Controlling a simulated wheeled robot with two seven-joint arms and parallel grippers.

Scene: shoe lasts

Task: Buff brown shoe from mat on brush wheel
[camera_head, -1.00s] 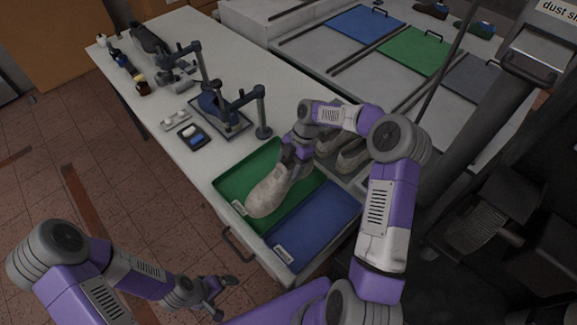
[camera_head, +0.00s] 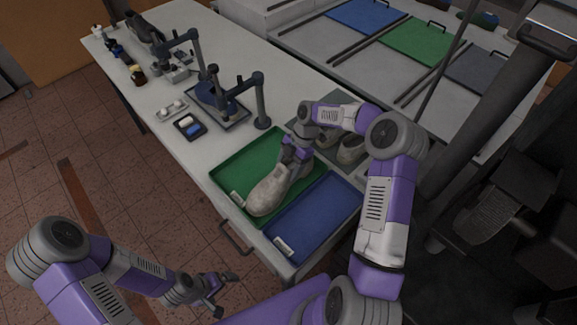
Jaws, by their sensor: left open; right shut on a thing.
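My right gripper (camera_head: 293,155) is shut on a pale grey-brown shoe (camera_head: 272,190) near its ankle end. The shoe tilts with its toe toward the lower left, in front of the green tray (camera_head: 227,171) in the picture. I cannot tell whether it touches the tray. More shoes of similar colour (camera_head: 350,150) stand on a grey mat (camera_head: 303,126) behind, partly hidden by my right arm. My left gripper (camera_head: 222,294) is open and empty, low over the floor in front of the table. I cannot clearly make out a brush wheel.
A blue tray (camera_head: 318,214) lies beside the green one at the table (camera_head: 165,75) corner. Clamp stands (camera_head: 260,105) and a small dark tray (camera_head: 190,127) are farther left. A dark machine (camera_head: 500,215) stands close on the right. A second table with coloured mats (camera_head: 420,42) is behind.

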